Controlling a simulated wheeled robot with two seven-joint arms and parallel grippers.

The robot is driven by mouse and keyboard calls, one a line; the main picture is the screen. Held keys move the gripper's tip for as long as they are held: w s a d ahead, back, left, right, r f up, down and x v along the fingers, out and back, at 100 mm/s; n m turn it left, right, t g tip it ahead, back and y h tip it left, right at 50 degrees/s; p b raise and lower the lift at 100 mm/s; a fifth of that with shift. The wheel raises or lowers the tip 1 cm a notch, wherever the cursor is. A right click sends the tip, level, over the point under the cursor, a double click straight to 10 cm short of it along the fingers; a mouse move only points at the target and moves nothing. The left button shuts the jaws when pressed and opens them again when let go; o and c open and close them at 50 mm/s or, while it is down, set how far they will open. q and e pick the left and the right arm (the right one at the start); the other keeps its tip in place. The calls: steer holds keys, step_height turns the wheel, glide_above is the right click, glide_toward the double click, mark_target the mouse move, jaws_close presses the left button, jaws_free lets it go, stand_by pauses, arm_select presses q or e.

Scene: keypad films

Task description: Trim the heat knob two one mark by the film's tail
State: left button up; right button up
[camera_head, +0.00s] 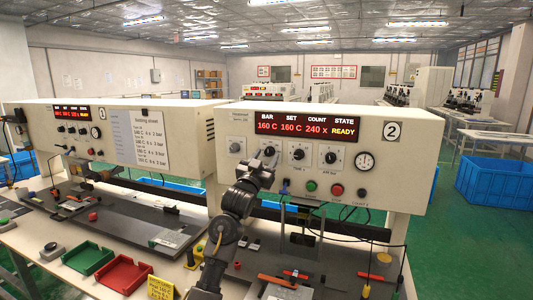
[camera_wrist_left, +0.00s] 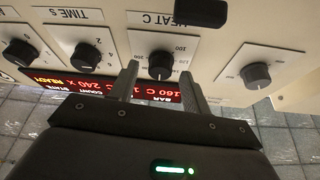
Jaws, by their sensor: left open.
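The heat knob (camera_head: 269,151) is a black dial on the white front panel of the machine marked 2 (camera_head: 392,131). In the left wrist view the heat knob (camera_wrist_left: 160,65) sits under the label HEAT C. My left gripper (camera_head: 262,166) is at the panel and partly covers the knob's dial in the head view. In the wrist view its two fingers (camera_wrist_left: 159,74) are open, one on each side of the knob; contact cannot be told. The display (camera_head: 306,127) reads BAR 160 C, SET 160 C, COUNT 240 x, READY. No film is clearly recognisable.
The time knob (camera_head: 299,154) and another knob (camera_head: 331,156) are close right of the heat knob.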

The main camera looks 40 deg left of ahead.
arm_select(q)
steer(key=shift+w+a+r, duration=0.1)
steer(key=shift+w+r, duration=0.1)
steer(key=shift+w, duration=0.3)
steer(key=c, duration=1)
steer(key=shift+n+y, duration=0.4)
steer(key=n+y, duration=0.1)
steer(key=n, duration=0.2)
steer(key=n+g+y+p, duration=0.1)
steer(key=n+y, duration=0.1)
steer(key=n, duration=0.1)
steer(key=shift+d, duration=0.2)
steer(key=shift+r+n+g+y+p, duration=0.1)
steer(key=shift+n+g+y+p, duration=0.4)
steer(key=shift+n, duration=0.95)
steer(key=shift+n+g+y+p, duration=0.35)
steer(key=shift+n+g, duration=0.25)
steer(key=shift+n, duration=0.85)
steer(key=shift+y, duration=0.25)
